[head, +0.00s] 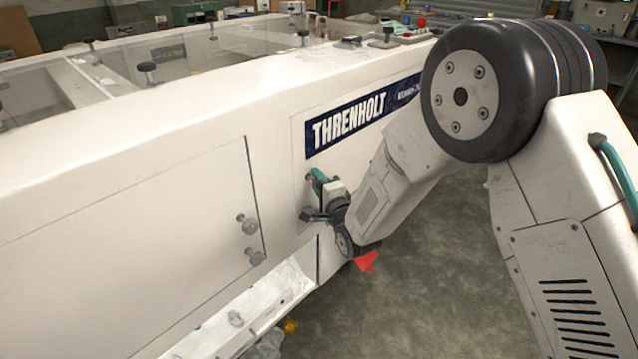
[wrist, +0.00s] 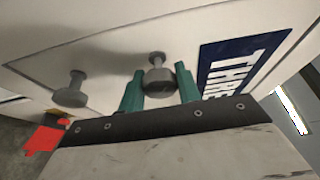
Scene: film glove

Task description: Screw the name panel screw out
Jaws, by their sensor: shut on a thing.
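The name panel (head: 300,150) is a white plate on the side of the long machine, with a dark blue THRENHOLT label (head: 345,125). My gripper (wrist: 160,88) has teal fingers and is shut on a grey screw (wrist: 158,82) beside the label. The screw's round head is between the fingers, and its thin shank shows between head and panel. A second grey screw (wrist: 70,92) stands free to the left in the wrist view. In the head view my gripper (head: 318,190) is at the panel's lower left, and it largely hides the held screw.
Two grey knobs (head: 247,223) stand out from the door panel to the left. A white tray (head: 250,310) with clear plastic juts out below. A red object (head: 366,262) is near my wrist. Open floor (head: 430,280) lies to the right.

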